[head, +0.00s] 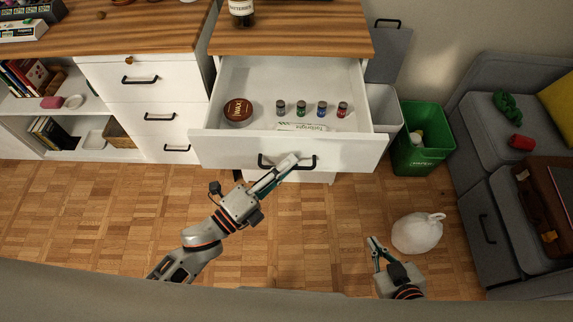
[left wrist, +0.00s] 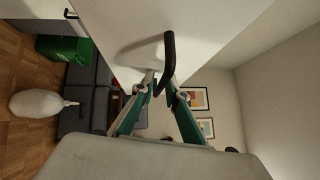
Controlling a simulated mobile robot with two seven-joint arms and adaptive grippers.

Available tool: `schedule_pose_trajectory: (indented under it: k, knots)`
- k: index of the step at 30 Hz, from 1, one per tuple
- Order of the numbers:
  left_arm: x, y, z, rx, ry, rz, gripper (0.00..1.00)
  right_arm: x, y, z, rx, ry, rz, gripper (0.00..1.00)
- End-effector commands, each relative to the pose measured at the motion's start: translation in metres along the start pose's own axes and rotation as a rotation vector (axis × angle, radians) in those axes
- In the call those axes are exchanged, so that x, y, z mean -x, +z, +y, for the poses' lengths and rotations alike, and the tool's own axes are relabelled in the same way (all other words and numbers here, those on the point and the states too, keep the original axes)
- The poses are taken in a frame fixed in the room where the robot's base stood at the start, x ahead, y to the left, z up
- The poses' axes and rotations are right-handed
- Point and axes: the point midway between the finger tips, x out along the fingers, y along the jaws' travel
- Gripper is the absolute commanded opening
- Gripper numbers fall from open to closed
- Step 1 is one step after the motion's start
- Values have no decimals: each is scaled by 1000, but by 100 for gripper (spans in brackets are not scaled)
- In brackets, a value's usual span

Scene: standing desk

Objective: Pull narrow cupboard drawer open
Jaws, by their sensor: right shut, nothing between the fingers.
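The narrow cupboard's top drawer (head: 220,149) is pulled out in the head view, with its inside showing. Its black bar handle (head: 311,163) is on the white front. My left gripper (head: 287,163) is at the handle. In the left wrist view the handle (left wrist: 169,55) runs down between the fingertips of my left gripper (left wrist: 160,84), which look closed around it. My right gripper (head: 374,246) is shut and empty, over the floor to the left of a white bag.
The drawer holds a round brown tin (head: 238,111), several small bottles (head: 301,108) and a white box (head: 301,127). A green bin (head: 421,148) stands right of the drawer. The white bag (head: 417,233) lies on the floor, near a grey sofa (head: 480,150).

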Motion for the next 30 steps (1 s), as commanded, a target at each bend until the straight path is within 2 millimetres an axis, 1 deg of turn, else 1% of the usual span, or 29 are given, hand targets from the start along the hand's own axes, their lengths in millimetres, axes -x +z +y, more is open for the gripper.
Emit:
schedule_pose_trajectory:
  k: [5, 8, 11, 18, 21, 25, 30]
  knots:
    - [2, 0, 0, 0, 0, 0, 14, 1, 1, -1, 1, -3, -2, 0]
    - [12, 0, 1, 1, 1, 1, 14, 1, 1, -1, 1, -2, -2, 0]
    - [28, -1, 0, 1, 2, 0, 14, 0, 1, 0, 0, -1, -1, 0]
    - [78, -1, 1, 1, 4, 1, 14, 0, 1, 0, -1, 0, -1, 0]
    - [95, 0, 0, 1, 2, 0, 14, 0, 1, 0, -1, 0, -1, 0]
    - [111, 0, 1, 1, 2, 0, 14, 0, 1, 0, -1, 0, -1, 0]
    - [120, 0, 0, 1, 0, 0, 14, 0, 1, 0, -1, 0, -1, 0]
